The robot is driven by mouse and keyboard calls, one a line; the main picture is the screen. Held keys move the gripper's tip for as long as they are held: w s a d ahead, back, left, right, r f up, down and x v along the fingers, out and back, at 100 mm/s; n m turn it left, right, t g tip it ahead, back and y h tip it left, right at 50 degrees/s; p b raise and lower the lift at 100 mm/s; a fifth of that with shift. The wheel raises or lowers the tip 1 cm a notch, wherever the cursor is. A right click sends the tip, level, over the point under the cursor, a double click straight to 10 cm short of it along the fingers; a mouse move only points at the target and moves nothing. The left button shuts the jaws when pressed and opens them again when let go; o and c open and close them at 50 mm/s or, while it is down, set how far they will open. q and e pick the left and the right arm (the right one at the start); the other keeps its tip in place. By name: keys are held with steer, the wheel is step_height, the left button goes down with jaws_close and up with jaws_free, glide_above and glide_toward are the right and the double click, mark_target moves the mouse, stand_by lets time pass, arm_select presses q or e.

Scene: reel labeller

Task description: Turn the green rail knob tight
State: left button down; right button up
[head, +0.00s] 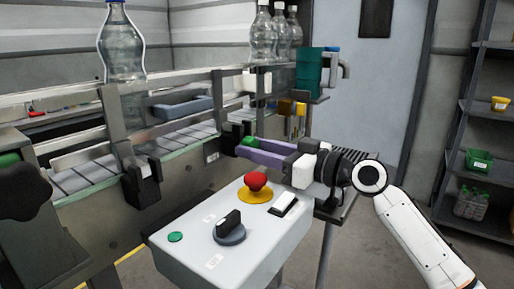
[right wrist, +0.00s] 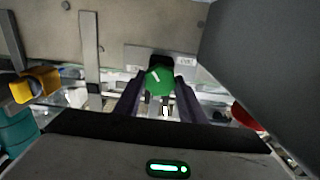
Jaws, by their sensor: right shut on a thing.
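The green rail knob (head: 251,141) sits on a black clamp on the side of the conveyor. It also shows in the right wrist view (right wrist: 159,80), with a white mark on its face. My right gripper (head: 245,148) reaches in from the right, and its purple fingers are shut on the knob, one on each side. The near finger hides part of the knob in the head view. My left gripper is not in view.
A control box (head: 190,250) with a red emergency button (head: 256,180) and a black rotary switch (head: 229,224) stands just below my right gripper. Clear bottles (head: 122,50) stand on the conveyor.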

steer(key=shift+m, duration=0.4)
steer(key=o, duration=1)
steer(key=shift+o, duration=0.2)
steer(key=b+v, duration=0.1)
steer(key=v, duration=0.9)
steer(key=shift+s, duration=0.15)
